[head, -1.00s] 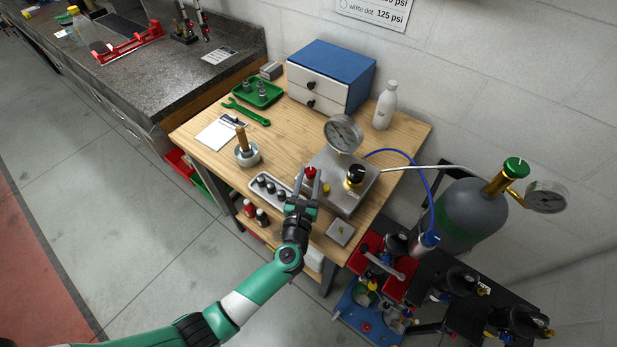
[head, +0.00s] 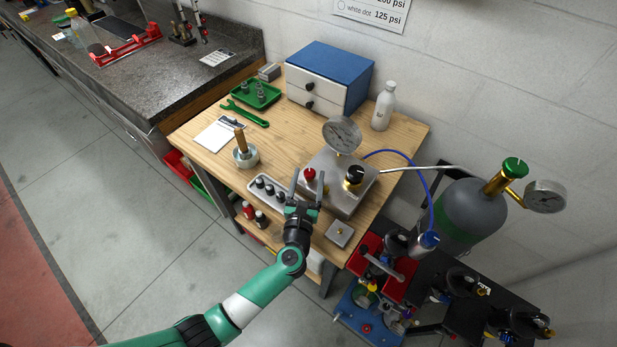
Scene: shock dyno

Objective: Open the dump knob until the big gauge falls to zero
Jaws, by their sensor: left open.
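A metal control box (head: 345,203) sits on the wooden table and carries a red knob (head: 309,174) and a black knob on a brass base (head: 354,175). No label shows which one is the dump knob. A big round gauge (head: 341,134) stands at the back of the box; its needle is too small to read. My left gripper (head: 306,187) is open and empty, its fingers spread just in front of the red knob, apart from it as far as I can tell. My right gripper is not in view.
A tray of dark knobs (head: 266,190) lies left of the gripper. A blue hose (head: 431,190) runs to the red and blue rig. A gas cylinder (head: 471,215) with another gauge (head: 545,196) stands at right. A white bottle (head: 384,107) stands behind the box.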

